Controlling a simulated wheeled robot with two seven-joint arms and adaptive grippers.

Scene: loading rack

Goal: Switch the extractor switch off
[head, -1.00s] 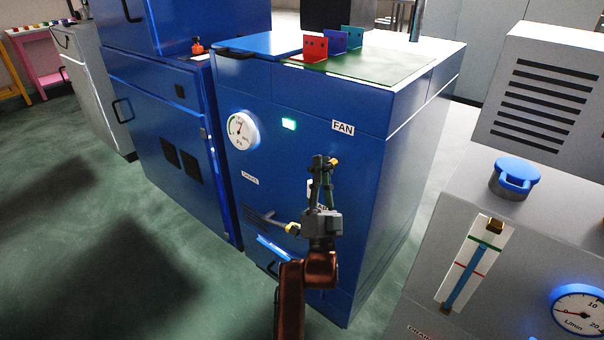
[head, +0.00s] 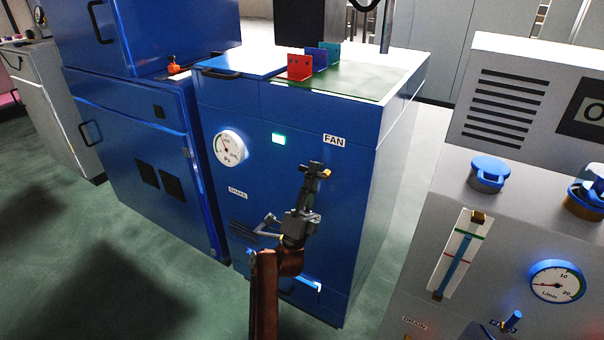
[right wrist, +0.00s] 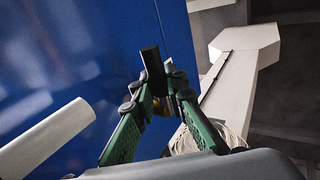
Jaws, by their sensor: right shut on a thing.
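The blue extractor cabinet (head: 345,215) has a white FAN label (head: 334,141) and a lit green lamp (head: 279,139) on its front. My right gripper (head: 313,170) is at the cabinet front, just below the FAN label. Its fingers are closed together on a small dark piece (right wrist: 152,62), which I take to be the extractor switch. The fingers and arm hide most of the switch and its surroundings, so I cannot tell its position. In the right wrist view the green-sided fingers (right wrist: 157,90) meet near the blue panel. My left gripper is not in view.
A round gauge (head: 229,148) is on the cabinet front to the left. Red, blue and green brackets stand on its top, the red one (head: 299,66) nearest. A grey unit (head: 420,250) with a flow gauge (head: 557,281) stands at right. The green floor at left is clear.

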